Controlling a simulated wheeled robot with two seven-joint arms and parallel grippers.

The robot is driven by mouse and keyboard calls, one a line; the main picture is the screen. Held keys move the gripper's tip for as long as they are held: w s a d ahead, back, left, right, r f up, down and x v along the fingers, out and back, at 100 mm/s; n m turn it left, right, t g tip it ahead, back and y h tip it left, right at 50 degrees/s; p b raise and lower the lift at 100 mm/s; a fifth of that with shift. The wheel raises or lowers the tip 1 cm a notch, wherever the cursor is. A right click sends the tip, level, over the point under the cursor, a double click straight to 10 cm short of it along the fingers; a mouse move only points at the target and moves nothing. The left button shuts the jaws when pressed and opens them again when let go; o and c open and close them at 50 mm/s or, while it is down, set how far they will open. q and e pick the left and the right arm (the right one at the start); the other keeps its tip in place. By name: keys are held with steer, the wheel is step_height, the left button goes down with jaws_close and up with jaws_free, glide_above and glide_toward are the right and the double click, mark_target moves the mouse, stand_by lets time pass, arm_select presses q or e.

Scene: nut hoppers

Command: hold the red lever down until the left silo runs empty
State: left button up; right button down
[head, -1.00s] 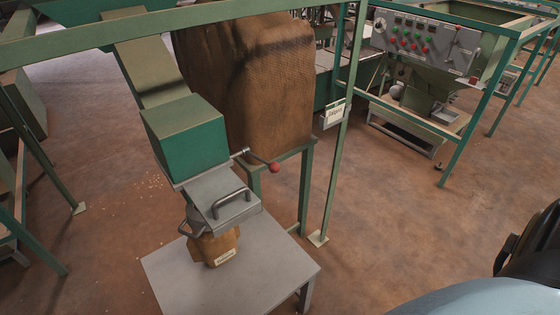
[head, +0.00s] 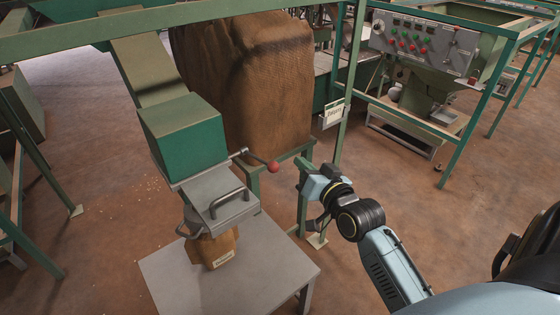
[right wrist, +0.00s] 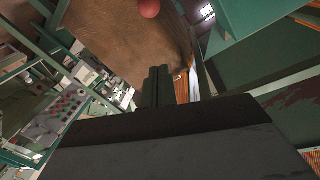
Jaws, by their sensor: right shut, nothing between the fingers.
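The red lever is a thin metal rod with a red ball knob (head: 273,167), sticking out to the right of a green box (head: 183,138). A chute (head: 143,58) leads down into this box; no silo contents are visible. Below it a metal spout (head: 215,192) with a handle sits over a small brown bag (head: 215,248). My right gripper (head: 303,170) is shut and empty, just right of the knob and apart from it. In the right wrist view its closed fingers (right wrist: 158,86) point toward the red knob (right wrist: 149,8). My left gripper is not in view.
A grey table (head: 230,282) stands under the bag. A big brown sack (head: 260,90) rests on a green stand behind the lever. A green post with a label (head: 333,115) stands close to my right gripper. A control panel (head: 422,42) is at the back right.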

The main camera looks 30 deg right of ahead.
steer(key=shift+w, duration=0.15)
steer(key=w, duration=1)
steer(key=shift+s+a+f+b, duration=0.2)
steer(key=shift+s+f, duration=0.1)
steer(key=shift+f, duration=0.35)
steer(key=shift+s+a+f+b, duration=0.15)
steer(key=shift+s+f, duration=0.1)
steer(key=shift+f, duration=0.45)
steer(key=shift+s+a+f+b, duration=0.2)
steer(key=shift+s+f, duration=0.1)
steer(key=shift+f, duration=0.35)
